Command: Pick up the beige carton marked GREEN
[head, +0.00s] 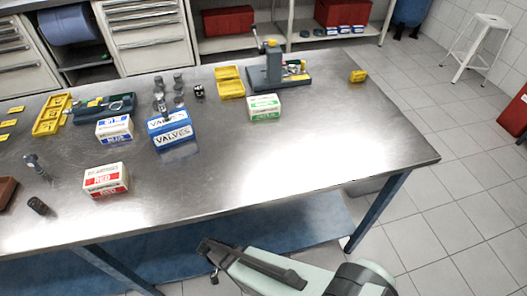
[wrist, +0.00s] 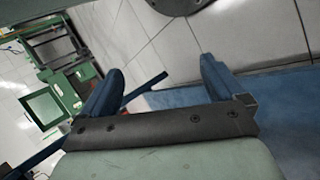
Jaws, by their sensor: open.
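The beige carton with green print (head: 264,108) stands on the steel table, right of the middle in the head view, just in front of a grey fixture. My gripper (head: 207,258) is in front of the table's near edge, low in the head view, well apart from the carton. In the wrist view my gripper (wrist: 160,85) has its two blue fingers spread wide with nothing between them. The carton is not seen in the wrist view.
The steel table (head: 340,150) has bare room at its right. A blue VALVES box (head: 169,129), a blue-marked carton (head: 114,130) and a red-marked carton (head: 106,180) stand left of the green one. A grey fixture (head: 274,70) and yellow bins (head: 230,89) are behind it.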

